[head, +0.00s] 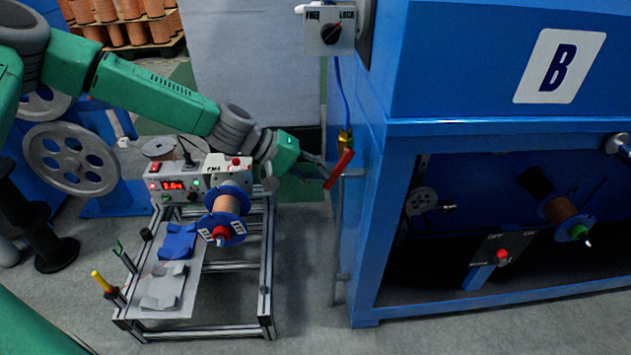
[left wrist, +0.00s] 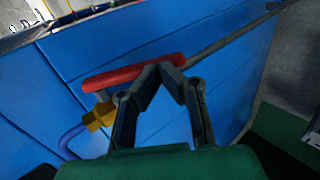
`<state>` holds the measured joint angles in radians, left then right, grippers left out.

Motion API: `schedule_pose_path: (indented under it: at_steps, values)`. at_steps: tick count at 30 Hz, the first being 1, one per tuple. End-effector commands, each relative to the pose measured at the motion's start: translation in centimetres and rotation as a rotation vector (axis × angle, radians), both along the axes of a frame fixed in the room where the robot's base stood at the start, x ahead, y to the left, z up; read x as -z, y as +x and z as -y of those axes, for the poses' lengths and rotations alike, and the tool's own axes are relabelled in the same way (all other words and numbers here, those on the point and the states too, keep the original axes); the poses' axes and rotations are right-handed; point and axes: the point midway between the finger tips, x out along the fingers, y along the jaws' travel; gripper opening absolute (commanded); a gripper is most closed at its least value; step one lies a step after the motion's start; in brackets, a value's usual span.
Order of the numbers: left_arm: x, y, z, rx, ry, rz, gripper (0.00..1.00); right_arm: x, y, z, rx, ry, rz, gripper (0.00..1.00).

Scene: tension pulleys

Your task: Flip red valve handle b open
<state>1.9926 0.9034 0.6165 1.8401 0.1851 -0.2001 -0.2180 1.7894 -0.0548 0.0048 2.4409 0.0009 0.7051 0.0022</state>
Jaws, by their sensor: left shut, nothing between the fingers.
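The red valve handle (head: 339,168) sits on the left side of the blue machine marked B, below a brass fitting (head: 345,139) with a blue hose. The handle is tilted in the head view. My left gripper (head: 325,175) is at the handle, with its fingertips close to it. In the left wrist view the handle (left wrist: 135,73) lies across the picture, just beyond the closed fingertips (left wrist: 168,68). The fingers are shut with nothing between them. I cannot tell whether they touch the handle. My right gripper is not in view.
A FREE/LOCK switch box (head: 330,30) is above the valve. A metal-framed cart (head: 265,290) with a control box (head: 178,185) and a wire spool (head: 227,214) stands below my left arm. The blue machine (head: 365,250) fills the right. Grey floor is clear between cart and machine.

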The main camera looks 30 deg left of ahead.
Motion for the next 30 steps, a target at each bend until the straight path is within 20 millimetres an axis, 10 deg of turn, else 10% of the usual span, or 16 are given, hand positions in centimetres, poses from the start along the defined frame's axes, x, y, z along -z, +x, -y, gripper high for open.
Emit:
schedule_pose_path:
  at_steps: [30]
  values:
    - [2.1,1.4,2.4,0.001,0.001,-0.003,0.0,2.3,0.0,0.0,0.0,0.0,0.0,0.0]
